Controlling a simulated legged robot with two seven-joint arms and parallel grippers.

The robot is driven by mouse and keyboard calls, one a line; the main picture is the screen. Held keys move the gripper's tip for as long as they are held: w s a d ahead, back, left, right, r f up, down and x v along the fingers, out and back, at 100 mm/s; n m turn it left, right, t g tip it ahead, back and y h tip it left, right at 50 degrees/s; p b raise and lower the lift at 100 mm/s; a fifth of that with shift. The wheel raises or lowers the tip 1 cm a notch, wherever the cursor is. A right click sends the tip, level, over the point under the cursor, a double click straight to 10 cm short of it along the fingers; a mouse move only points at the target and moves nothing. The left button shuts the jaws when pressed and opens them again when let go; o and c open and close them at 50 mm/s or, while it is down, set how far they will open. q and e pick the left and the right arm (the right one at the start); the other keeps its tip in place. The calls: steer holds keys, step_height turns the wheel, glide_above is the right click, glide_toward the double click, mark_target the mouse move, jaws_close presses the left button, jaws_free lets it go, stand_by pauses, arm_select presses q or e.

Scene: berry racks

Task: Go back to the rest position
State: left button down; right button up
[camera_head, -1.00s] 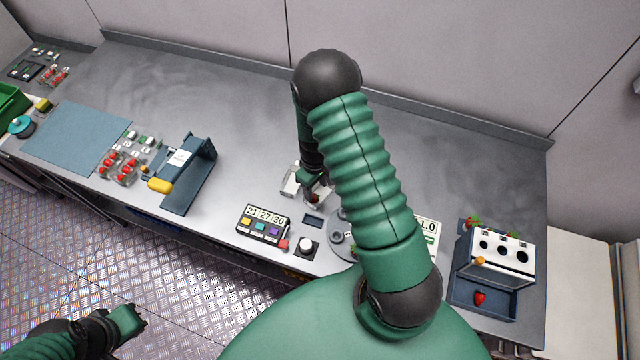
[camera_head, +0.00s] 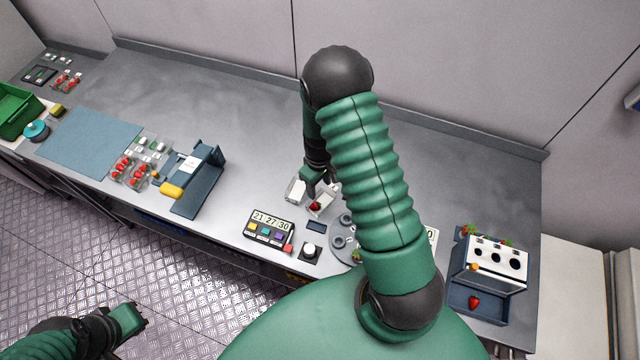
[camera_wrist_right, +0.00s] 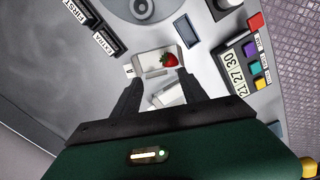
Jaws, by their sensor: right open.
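My right gripper (camera_head: 317,188) is over the bench, just behind two small white trays. In the right wrist view its two fingers (camera_wrist_right: 158,84) are spread with nothing between them. A red strawberry (camera_wrist_right: 168,60) lies in one white tray (camera_wrist_right: 148,58), just beyond the fingertips; it also shows in the head view (camera_head: 315,206). The other white tray (camera_head: 295,189) stands beside it, partly hidden between the fingers in the wrist view. My left gripper (camera_head: 132,318) hangs over the floor in front of the bench; its jaws are too small to read.
A counter box (camera_head: 268,228) reading 21 27 30, a white button (camera_head: 309,250) and a grey round plate (camera_head: 343,242) stand near the front edge. A rack with holes (camera_head: 496,258) holds berries at right. A blue stand (camera_head: 200,190) and mat (camera_head: 88,143) are left. The bench's back is clear.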

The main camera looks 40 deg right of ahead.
arm_select(q)
steer(key=shift+d, duration=0.8)
